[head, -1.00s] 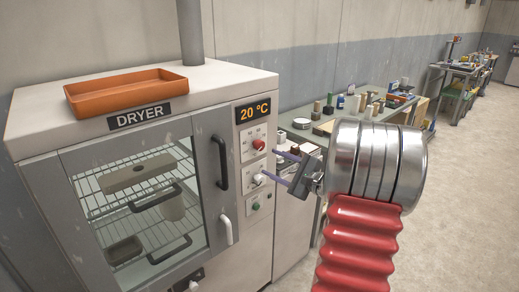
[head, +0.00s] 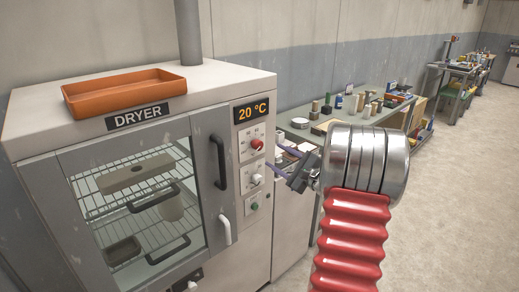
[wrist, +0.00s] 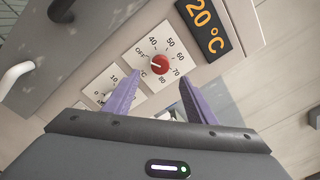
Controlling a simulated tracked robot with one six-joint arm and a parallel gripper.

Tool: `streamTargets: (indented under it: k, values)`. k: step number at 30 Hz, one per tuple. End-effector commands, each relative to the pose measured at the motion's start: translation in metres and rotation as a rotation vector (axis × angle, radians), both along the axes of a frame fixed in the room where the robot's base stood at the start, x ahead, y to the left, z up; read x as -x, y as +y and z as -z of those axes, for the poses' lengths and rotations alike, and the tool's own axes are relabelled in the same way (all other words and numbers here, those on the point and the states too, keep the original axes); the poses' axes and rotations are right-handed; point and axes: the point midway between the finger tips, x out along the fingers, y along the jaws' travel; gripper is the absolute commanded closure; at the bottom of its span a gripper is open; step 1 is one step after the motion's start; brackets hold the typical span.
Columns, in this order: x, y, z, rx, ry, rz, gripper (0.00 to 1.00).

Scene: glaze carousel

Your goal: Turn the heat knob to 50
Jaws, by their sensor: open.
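The heat knob (head: 257,144) is red and sits on a white dial plate under the display on the dryer's front panel. In the wrist view the heat knob (wrist: 160,65) shows between the finger lines, ahead of the tips, with marks from OFF through 40, 50, 60, 70 and 80 around it. Its pale mark appears to face OFF. My gripper (head: 271,156) is open, its purple fingers pointing at the panel. In the wrist view my gripper (wrist: 159,78) has its fingers apart with nothing between them; contact with the knob cannot be told.
The display (head: 251,111) reads 20 °C. A second, pale knob (head: 256,180) and a green button (head: 254,203) sit below the red knob. A black door handle (head: 219,162) and a white lever (head: 225,230) stick out to the left. A cluttered bench (head: 345,118) stands behind my arm.

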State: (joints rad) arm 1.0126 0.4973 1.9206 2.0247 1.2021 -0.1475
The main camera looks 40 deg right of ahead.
Motion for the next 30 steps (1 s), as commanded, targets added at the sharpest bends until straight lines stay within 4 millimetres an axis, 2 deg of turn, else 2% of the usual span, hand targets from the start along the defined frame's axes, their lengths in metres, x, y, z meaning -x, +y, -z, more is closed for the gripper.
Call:
streamTargets:
  k: [6, 16, 21, 30]
  values:
    - [-0.035, 0.0, 0.001, 0.0, 0.001, -0.002, 0.49]
    - [-0.083, -0.001, 0.0, 0.0, 0.001, -0.002, 0.49]
    - [-0.095, -0.001, 0.0, 0.0, 0.0, -0.001, 0.49]
    - [-0.096, -0.001, 0.0, 0.0, 0.001, -0.001, 0.49]
